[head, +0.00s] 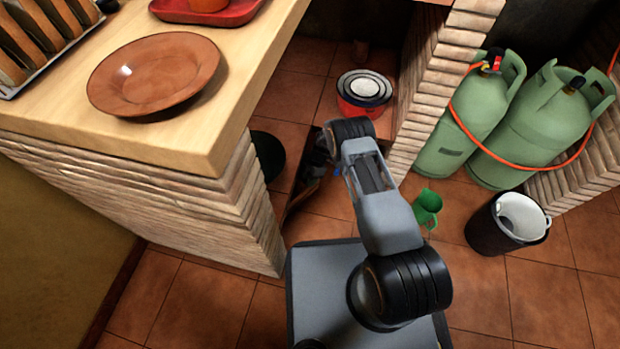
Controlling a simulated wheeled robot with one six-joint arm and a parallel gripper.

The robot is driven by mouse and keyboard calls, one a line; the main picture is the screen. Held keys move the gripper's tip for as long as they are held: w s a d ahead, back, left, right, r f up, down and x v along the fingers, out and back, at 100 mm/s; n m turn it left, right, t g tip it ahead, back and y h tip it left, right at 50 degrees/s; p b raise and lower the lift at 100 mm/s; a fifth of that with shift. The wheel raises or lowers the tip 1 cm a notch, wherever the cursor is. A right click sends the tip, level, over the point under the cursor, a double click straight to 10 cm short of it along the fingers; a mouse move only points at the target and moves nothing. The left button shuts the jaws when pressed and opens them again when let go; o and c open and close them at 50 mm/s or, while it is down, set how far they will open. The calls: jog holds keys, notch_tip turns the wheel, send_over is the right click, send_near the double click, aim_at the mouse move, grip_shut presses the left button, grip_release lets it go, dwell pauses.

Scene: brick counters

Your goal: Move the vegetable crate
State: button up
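No vegetable crate can be made out for certain in the head view. A dark, slanted object (304,185) with small blue and reddish bits stands on the floor between the counter end and my arm. It is partly hidden, and I cannot tell what it is. My arm reaches forward over the floor to the right of this object, and its far joint bends down out of sight. My gripper's fingers are not visible.
A wooden-topped brick counter (226,105) with a terracotta plate (155,73) is at left. Green gas cylinders (470,115), a black bucket (508,225) and a green jug (427,208) stand at right. Stacked bowls (364,92) sit on the floor ahead. Tiles at lower right are clear.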

jog(key=n, duration=0.2)
jog(key=shift+d+n, duration=0.3)
jog(key=shift+n+h, duration=0.3)
jog(key=shift+n, duration=0.6)
jog(key=shift+f, duration=0.1)
jog(key=b, duration=0.3)
send_over(306, 197)
jog(key=shift+w+a+f, duration=0.1)
jog(key=shift+w+f, duration=0.05)
jog(key=shift+f, duration=3.25)
jog(key=shift+c, duration=0.4)
grip_shut()
